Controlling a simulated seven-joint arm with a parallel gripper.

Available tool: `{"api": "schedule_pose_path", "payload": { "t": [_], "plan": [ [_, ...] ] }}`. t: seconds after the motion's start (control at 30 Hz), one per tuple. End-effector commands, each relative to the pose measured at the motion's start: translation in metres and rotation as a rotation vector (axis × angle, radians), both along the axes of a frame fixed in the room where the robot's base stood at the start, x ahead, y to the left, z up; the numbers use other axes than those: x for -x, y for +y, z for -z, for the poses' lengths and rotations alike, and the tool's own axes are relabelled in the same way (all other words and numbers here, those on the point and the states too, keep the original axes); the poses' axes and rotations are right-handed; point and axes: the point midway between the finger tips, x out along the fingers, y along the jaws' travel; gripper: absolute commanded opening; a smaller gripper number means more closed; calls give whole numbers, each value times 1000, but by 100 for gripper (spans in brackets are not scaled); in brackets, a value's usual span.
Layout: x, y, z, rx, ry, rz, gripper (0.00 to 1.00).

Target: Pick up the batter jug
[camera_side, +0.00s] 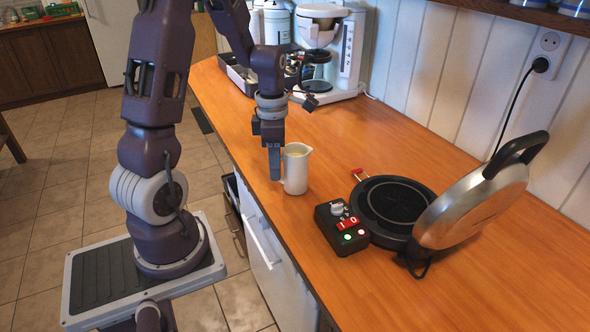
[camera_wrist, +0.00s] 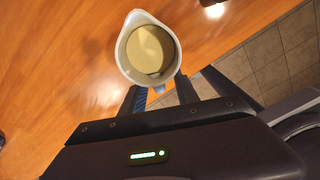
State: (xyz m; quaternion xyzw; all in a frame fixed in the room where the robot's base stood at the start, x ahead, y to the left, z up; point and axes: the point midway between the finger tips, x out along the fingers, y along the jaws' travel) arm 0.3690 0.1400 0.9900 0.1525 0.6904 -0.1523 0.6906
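The batter jug (camera_side: 296,172) is white and stands upright on the wooden counter, near its front edge. In the wrist view I look down into the jug (camera_wrist: 125,62), which holds pale batter. Its spout points away from my gripper and its handle (camera_wrist: 160,88) points toward it. My gripper (camera_side: 275,172) points down, close beside the jug on its handle side. In the wrist view the fingers of my gripper (camera_wrist: 160,92) are apart, one on each side of the handle. I cannot tell whether either finger touches it. The lower handle is hidden.
A waffle iron (camera_side: 390,208) with its lid (camera_side: 475,205) raised and a black control box (camera_side: 342,230) stand right of the jug. A coffee maker (camera_side: 335,50) and a grey tray (camera_side: 238,78) are at the back. The counter between them is largely clear.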

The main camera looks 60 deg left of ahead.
Motion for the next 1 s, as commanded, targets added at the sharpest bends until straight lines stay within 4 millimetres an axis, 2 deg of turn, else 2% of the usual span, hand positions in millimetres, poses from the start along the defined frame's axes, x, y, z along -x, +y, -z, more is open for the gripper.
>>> {"api": "schedule_pose_path", "payload": {
  "t": [0.13, 0.3, 0.33, 1.0],
  "plan": [
    [0, 0, 0, 0, 0, 1, 37],
    [0, 0, 0, 0, 0, 1, 4],
    [0, 0, 0, 0, 0, 1, 0],
    [0, 0, -1, 0, -1, 1, 0]
  ]
}}
